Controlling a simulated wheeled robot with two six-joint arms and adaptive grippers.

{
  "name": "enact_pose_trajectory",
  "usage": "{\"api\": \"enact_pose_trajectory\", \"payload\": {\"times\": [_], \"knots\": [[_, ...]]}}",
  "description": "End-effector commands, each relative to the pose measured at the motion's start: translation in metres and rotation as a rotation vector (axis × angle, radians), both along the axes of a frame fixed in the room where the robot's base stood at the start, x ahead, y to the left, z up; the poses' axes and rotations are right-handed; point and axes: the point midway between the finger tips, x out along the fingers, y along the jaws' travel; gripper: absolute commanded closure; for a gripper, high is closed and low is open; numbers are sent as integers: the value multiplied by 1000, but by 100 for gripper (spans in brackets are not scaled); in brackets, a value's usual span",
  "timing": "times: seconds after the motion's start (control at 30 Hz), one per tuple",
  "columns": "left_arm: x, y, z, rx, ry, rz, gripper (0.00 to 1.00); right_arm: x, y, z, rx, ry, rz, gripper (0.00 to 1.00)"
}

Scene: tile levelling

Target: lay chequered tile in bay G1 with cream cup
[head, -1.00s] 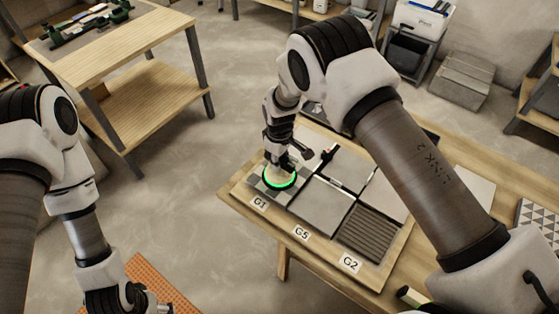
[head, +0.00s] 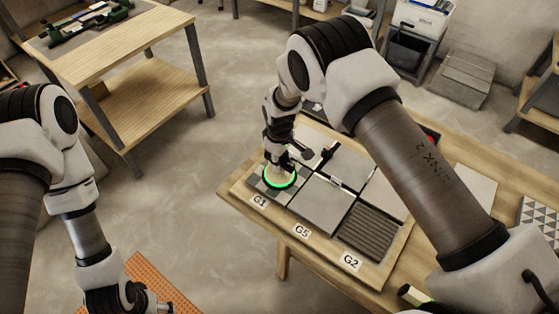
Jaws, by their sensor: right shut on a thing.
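The cream cup (head: 279,176), with a glowing green ring at its base, sits on the chequered tile (head: 259,182). The tile lies in or just over bay G1, behind the G1 label (head: 260,202); I cannot tell whether it is fully seated. My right gripper (head: 280,162) is shut on the cream cup from above, and my arm partly hides the far side of the tile. My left gripper (head: 128,305) is at the bottom left, away from the table, cut by the frame edge; its jaws are not clear.
The board (head: 318,261) holds plain grey tiles and a ribbed tile (head: 369,232) by labels G5 (head: 301,230) and G2 (head: 350,262). A triangle-patterned tile (head: 538,219) lies at the right. An orange mat (head: 146,272) is at lower left. A wooden bench (head: 118,48) stands behind.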

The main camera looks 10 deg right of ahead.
Motion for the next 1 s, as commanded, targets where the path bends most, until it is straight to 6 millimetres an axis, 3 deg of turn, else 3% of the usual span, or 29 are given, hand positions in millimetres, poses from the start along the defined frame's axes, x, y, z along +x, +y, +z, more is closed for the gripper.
{"api": "enact_pose_trajectory", "payload": {"times": [0.23,0.27,0.33,0.73,0.87,1.0], "knots": [[0,0,0,0,0,0,32,0,0,0,1,-1,0,100],[0,0,0,0,0,0,32,0,0,-1,1,-1,0,75],[0,0,0,0,0,0,32,0,0,-1,0,0,0,50],[0,0,0,0,0,0,32,0,0,6,0,-1,0,49],[0,0,0,0,0,0,32,1,0,30,-1,-3,-1,49],[0,0,0,0,0,0,32,1,0,67,-1,-5,0,49]]}}
